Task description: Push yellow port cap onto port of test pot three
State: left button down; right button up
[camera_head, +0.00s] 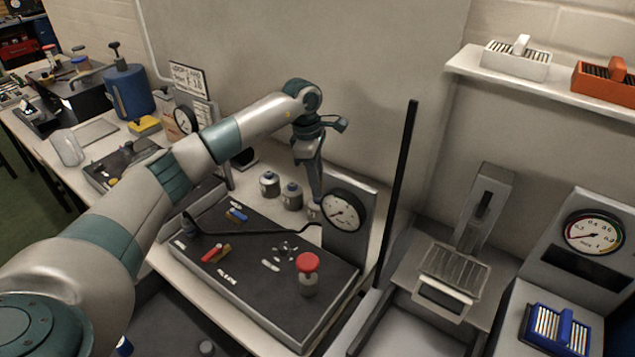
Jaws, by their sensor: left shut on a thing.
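My left gripper (315,200) comes down from the upper middle, beside the round dial gauge. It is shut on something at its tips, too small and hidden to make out. A small grey pot (313,212) shows partly right at the fingertips; I cannot tell whether they touch. Two more grey pots with dark tops, the left one (269,184) and the middle one (291,196), stand in a row to its left. I cannot make out a yellow port cap or the pots' ports. My right gripper is not in view.
A dark panel (235,270) with a red knob (308,263), small coloured pieces and a bent black rod lies in front of the pots. The dial gauge (343,211) stands close right of the gripper. A black upright post (398,190) is further right.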

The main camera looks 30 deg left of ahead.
pick_arm(q)
jog(key=shift+f+b, duration=0.45)
jog(key=shift+f, duration=0.1)
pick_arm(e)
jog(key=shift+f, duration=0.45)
pick_arm(q)
jog(key=c, duration=1.4)
grip_release()
jog(key=shift+c, duration=0.2)
jog(key=shift+r, duration=0.1)
jog(key=shift+a+r+b, duration=0.2)
jog(key=shift+r+b, duration=0.2)
jog(key=shift+r, duration=0.4)
notch_tip(320, 180, up, 16)
jog(key=a+b, duration=0.2)
jog(key=b, duration=0.2)
jog(key=shift+s+f, duration=0.25)
jog(key=shift+s, duration=0.1)
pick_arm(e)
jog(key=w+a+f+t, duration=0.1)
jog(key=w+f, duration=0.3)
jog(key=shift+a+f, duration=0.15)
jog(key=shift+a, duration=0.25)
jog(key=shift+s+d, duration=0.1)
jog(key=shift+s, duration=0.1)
